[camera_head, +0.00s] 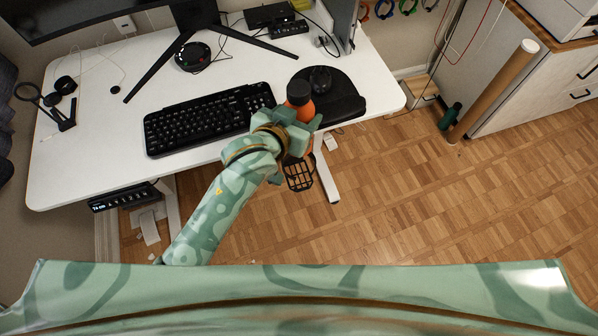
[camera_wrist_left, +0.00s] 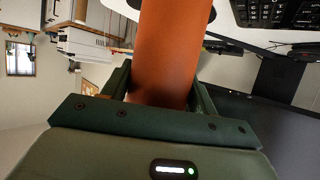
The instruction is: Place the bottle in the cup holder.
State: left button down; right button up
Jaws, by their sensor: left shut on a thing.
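The orange bottle (camera_head: 303,107) with a dark cap is held upright or nearly so by my left gripper (camera_head: 293,130) at the desk's front edge. My left gripper is shut around the bottle's body. In the left wrist view the orange bottle (camera_wrist_left: 168,50) fills the space between the fingers of the gripper (camera_wrist_left: 160,95). The black mesh cup holder (camera_head: 299,177) shows just below the gripper, off the front edge of the desk. The gripper hides its upper part, and I cannot tell whether the bottle's bottom is inside it. My right gripper is not in view.
The white desk (camera_head: 140,88) carries a black keyboard (camera_head: 205,118) left of the bottle. A mouse (camera_head: 320,79) on a dark mouse pad (camera_head: 345,97) lies just behind the bottle. A monitor stand (camera_head: 195,20) is at the back. Open wooden floor lies in front and right.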

pick_arm(q)
notch_tip(320, 180, down, 18)
jog(key=b, duration=0.8)
jog(key=shift+b, duration=0.35)
jog(key=c, duration=0.7)
grip_release()
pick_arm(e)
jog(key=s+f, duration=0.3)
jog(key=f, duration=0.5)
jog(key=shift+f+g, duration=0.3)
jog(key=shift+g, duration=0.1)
pick_arm(q)
jog(key=shift+r, duration=0.1)
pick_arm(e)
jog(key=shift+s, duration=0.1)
pick_arm(q)
jog(key=p+v, duration=0.5)
jog(key=v, duration=0.7)
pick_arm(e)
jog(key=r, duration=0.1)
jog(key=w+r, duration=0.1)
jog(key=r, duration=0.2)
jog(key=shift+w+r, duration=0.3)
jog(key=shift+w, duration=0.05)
